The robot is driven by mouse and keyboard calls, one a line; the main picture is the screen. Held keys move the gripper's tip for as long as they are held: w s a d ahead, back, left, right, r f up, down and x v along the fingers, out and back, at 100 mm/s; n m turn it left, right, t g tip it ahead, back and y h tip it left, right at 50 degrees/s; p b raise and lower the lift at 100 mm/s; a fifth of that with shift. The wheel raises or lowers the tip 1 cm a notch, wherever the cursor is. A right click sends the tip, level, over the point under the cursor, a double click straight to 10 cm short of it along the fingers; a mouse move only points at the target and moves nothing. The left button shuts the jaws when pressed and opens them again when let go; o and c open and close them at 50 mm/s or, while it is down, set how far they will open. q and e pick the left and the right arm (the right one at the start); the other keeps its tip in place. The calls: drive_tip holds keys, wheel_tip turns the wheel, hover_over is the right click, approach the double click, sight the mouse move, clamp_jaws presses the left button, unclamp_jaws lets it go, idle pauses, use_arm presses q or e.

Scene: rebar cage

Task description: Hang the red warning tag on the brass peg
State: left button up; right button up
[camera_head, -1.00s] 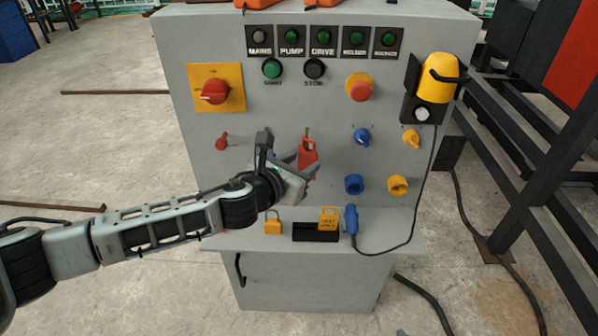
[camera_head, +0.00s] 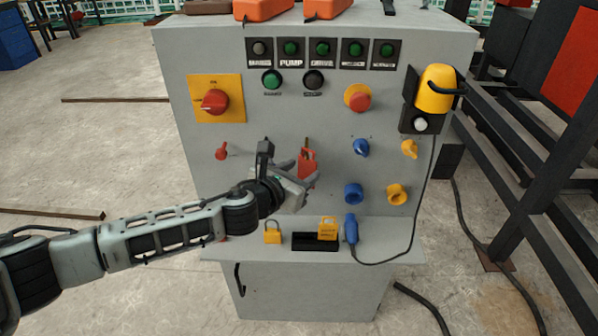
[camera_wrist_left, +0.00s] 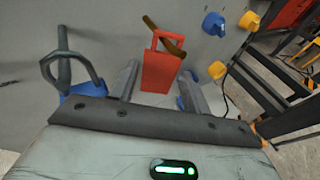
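The red warning tag (camera_head: 308,168) hangs upright against the grey panel. The brass peg (camera_head: 307,142) sticks out at its top. In the left wrist view, the peg (camera_wrist_left: 177,48) appears to pass through the frame-like top of the tag (camera_wrist_left: 160,74). My left gripper (camera_head: 302,170) is just in front of the tag, slightly lower. Its two fingers are spread, one on each side of the tag, and the wrist view shows gaps between them and the tag (camera_wrist_left: 160,92). My right gripper is in neither view.
A red rotary switch (camera_head: 215,101), a red stop button (camera_head: 358,97) and blue and yellow knobs surround the peg. The shelf below holds a yellow padlock (camera_head: 272,236), a dark tray (camera_head: 316,242), a yellow tag (camera_head: 327,227) and a blue plug (camera_head: 351,228) with a cable.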

use_arm(q)
drive_tip(key=shift+o, duration=1.4)
drive_tip(key=v, duration=1.6)
drive_tip(key=s+d+f+n+g, duration=0.1)
drive_tip(key=s+d+f+n, duration=0.2)
drive_tip(key=n, duration=0.6)
drive_tip(key=s+d+f+n, duration=0.1)
drive_tip(key=d+f+n, duration=0.25)
drive_tip(key=n, duration=0.45)
drive_tip(key=s+a+f+n+g+y, duration=0.1)
drive_tip(key=s+a+f+n+y, duration=0.1)
drive_tip(key=s+a+f+n, duration=0.4)
drive_tip(key=s+a+f+n+y, duration=0.2)
drive_tip(key=s+a+f+n, duration=0.4)
drive_tip(key=f+n, duration=0.5)
drive_tip(key=n, duration=0.6)
drive_tip(key=shift+a+n+g+y, duration=0.3)
drive_tip(key=shift+a+g+y, duration=0.05)
drive_tip(key=shift+g+y, duration=0.05)
drive_tip(key=shift+s, duration=0.15)
idle(0.5)
